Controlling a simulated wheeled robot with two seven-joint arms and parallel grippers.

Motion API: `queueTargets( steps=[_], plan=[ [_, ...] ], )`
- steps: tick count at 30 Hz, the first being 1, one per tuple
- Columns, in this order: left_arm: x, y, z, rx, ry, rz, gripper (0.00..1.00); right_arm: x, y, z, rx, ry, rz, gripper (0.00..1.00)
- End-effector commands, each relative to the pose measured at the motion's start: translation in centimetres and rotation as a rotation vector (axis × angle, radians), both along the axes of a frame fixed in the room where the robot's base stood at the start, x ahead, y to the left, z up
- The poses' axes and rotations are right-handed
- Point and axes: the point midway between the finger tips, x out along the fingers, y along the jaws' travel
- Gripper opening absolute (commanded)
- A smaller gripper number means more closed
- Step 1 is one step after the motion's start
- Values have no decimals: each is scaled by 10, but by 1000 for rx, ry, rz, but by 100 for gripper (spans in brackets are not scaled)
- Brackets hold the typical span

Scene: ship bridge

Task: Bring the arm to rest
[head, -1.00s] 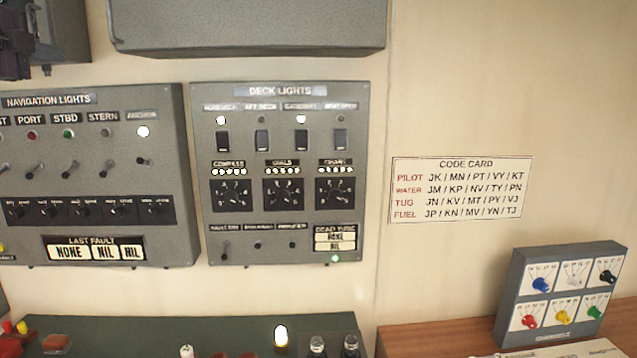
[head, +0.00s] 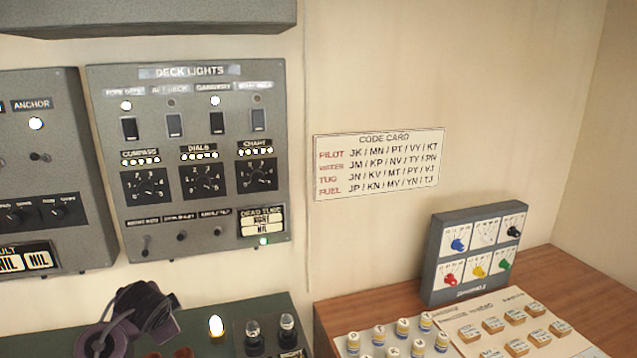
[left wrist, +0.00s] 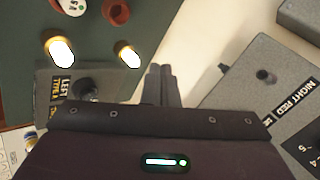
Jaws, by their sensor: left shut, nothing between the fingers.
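My left arm (head: 140,315) shows at the bottom left of the head view, in front of the green console and below the deck lights panel. In the left wrist view my left gripper (left wrist: 161,84) has its two fingers together, with nothing between them. The fingertips point at a pale strip between the green console and a grey panel, and I see no contact. My right gripper is in neither view.
The deck lights panel (head: 108,150) is on the wall. The green console (head: 250,312) carries lit lamps and knobs below it. A box of coloured knobs (head: 432,262) stands on the wooden desk (head: 570,278), near labelled blocks and bottles. A code card (head: 380,163) hangs between.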

Motion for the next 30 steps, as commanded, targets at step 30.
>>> queueTargets(
  steps=[30],
  plan=[
    [-300, -143, -142, -619, 312, 527, 0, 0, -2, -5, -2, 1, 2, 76]
  ],
)
